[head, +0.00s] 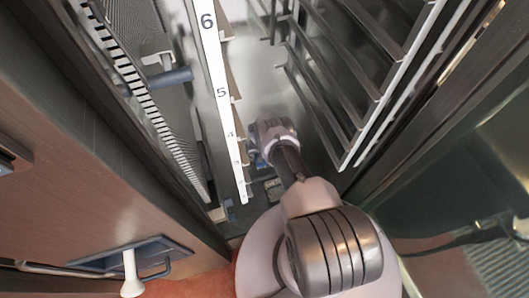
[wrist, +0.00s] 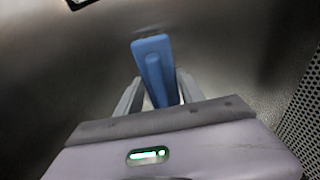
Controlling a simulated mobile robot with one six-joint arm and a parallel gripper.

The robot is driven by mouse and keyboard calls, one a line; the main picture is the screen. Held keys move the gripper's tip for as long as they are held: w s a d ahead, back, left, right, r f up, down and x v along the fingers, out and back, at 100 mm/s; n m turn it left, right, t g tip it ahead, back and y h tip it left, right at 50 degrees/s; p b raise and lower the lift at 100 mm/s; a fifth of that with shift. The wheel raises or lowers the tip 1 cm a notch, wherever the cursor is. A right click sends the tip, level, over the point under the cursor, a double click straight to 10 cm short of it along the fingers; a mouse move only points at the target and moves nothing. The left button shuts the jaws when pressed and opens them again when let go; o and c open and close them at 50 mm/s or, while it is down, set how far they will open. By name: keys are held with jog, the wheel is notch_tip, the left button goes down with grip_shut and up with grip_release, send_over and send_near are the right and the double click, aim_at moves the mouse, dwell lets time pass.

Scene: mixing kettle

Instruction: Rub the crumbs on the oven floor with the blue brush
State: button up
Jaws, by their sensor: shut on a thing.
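The blue brush (wrist: 152,58) stands up between the two grey fingers of my gripper (wrist: 157,92) in the wrist view. My gripper is shut on it. Beyond the brush is a smooth dark metal surface, apparently the oven floor (wrist: 90,85); I cannot tell whether the brush touches it. A faint dark patch shows beside the brush, perhaps a shadow. I can make out no crumbs in either view. In the head view my arm reaches down into the oven, and its links largely hide my gripper and the brush.
A white strip with numbers (head: 222,92) runs down the oven's left side, near a perforated panel (head: 135,35). Metal rack rails (head: 335,70) line the right side. A perforated wall (wrist: 302,110) stands close on the right in the wrist view.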

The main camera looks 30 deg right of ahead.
jog(key=shift+w+a, duration=0.2)
jog(key=shift+a, duration=0.95)
jog(key=shift+w+a, duration=0.2)
jog(key=shift+a, duration=0.9)
jog(key=shift+w+d+b, duration=0.2)
jog(key=shift+w+b, duration=0.1)
jog(key=shift+w, duration=0.55)
jog(key=shift+s+d, duration=0.25)
jog(key=shift+d, duration=1)
jog(key=shift+s+d, duration=0.25)
jog(key=shift+d, duration=1.05)
jog(key=shift+s+d, duration=0.25)
jog(key=shift+d, duration=1)
notch_tip(320, 180, up, 6)
jog(key=p, duration=0.5)
notch_tip(320, 180, up, 3)
jog(key=p, duration=0.2)
jog(key=shift+p, duration=0.3)
